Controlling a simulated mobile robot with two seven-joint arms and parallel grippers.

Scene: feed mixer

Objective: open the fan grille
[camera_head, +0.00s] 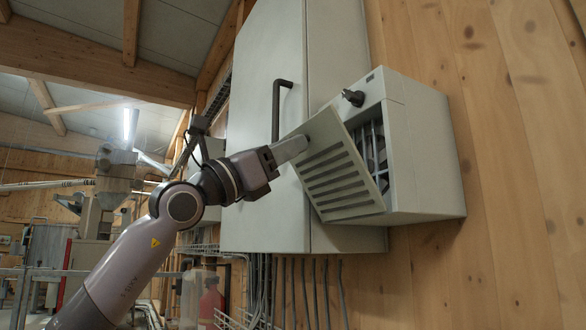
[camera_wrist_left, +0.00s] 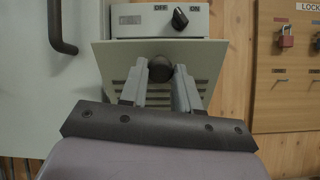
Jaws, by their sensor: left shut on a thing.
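The fan grille (camera_head: 340,180) is a pale grey slotted panel on the front of a grey box (camera_head: 425,150). It stands partly open, its top edge leaning out from the box, and dark bars show in the gap behind it. My left gripper (camera_head: 300,145) reaches the grille's front from the left. In the left wrist view its two fingers (camera_wrist_left: 160,85) are shut on a dark round knob (camera_wrist_left: 160,68) on the grille panel (camera_wrist_left: 205,60). In the head view the knob is hidden. My right gripper is in neither view.
A black rotary switch (camera_head: 353,97) sits on the box above the grille. Behind is a large grey cabinet (camera_head: 255,190) with a black handle (camera_head: 277,105). Cables hang below it. Padlocks (camera_wrist_left: 285,40) hang on a board at the right in the left wrist view.

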